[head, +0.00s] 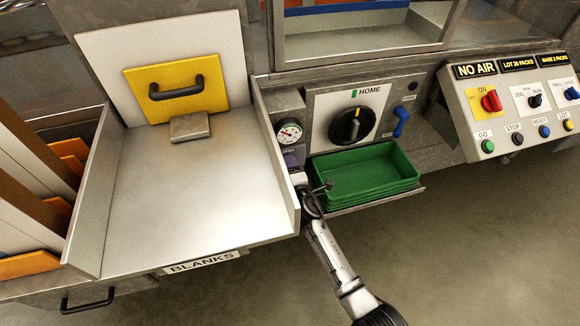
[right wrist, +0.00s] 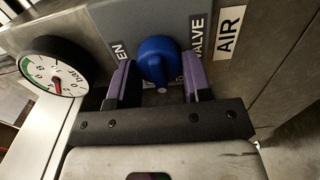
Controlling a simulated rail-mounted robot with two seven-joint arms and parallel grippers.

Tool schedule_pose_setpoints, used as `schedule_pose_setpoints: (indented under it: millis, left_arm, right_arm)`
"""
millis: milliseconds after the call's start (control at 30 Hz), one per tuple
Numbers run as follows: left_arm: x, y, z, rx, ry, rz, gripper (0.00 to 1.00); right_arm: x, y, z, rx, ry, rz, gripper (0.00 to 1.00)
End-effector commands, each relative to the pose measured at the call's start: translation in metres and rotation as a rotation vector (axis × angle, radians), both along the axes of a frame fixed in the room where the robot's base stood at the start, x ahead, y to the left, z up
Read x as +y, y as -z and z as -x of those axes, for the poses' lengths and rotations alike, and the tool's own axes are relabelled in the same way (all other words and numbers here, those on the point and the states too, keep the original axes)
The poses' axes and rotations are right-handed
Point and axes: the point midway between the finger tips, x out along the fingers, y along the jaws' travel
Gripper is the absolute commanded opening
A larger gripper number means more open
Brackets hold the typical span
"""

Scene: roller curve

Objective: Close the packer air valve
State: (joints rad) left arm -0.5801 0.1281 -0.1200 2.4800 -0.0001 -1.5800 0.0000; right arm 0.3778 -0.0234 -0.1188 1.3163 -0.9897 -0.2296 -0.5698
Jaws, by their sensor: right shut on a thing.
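The air valve is a round blue knob (right wrist: 157,64) on a grey panel lettered "VALVE" and "AIR" in the right wrist view. My right gripper (right wrist: 158,60) has its two purple fingers on either side of the knob and is shut on it. In the head view my right gripper (head: 293,161) is below the pressure gauge (head: 289,132), and it hides the knob there. The gauge (right wrist: 57,73) is also in the right wrist view, its red needle low on the scale. The sign reading "NO AIR" (head: 475,71) is lit at the right. My left gripper is not in view.
Green trays (head: 362,172) are stacked close right of my right gripper. The metal blanks tray (head: 190,200) has its side wall close on the left. A black rotary switch (head: 352,124) and a blue lever (head: 402,121) are farther right. The floor in front is clear.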

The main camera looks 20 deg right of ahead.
Motion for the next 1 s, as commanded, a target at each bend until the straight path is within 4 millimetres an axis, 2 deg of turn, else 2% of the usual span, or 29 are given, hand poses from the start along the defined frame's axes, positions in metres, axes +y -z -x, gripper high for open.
schedule_pose_setpoints:
  millis: [500, 533, 600, 800, 1000]
  left_arm:
    - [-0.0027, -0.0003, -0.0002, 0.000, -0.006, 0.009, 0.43]
    - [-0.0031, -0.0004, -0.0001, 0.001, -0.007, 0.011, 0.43]
    - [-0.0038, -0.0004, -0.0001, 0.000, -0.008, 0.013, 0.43]
    - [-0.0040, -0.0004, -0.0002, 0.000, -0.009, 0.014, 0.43]
    - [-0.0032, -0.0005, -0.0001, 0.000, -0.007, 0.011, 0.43]
  right_arm:
    - [-0.0001, -0.0003, -0.0001, 0.000, 0.000, 0.019, 0.22]
    - [-0.0001, -0.0003, -0.0001, 0.000, 0.000, 0.019, 0.46]
    - [-0.0001, -0.0003, -0.0001, 0.000, 0.000, 0.019, 0.53]
    - [-0.0001, -0.0002, -0.0001, 0.001, 0.000, 0.017, 0.71]
    - [-0.0001, -0.0001, 0.0001, 0.001, 0.000, 0.017, 0.71]
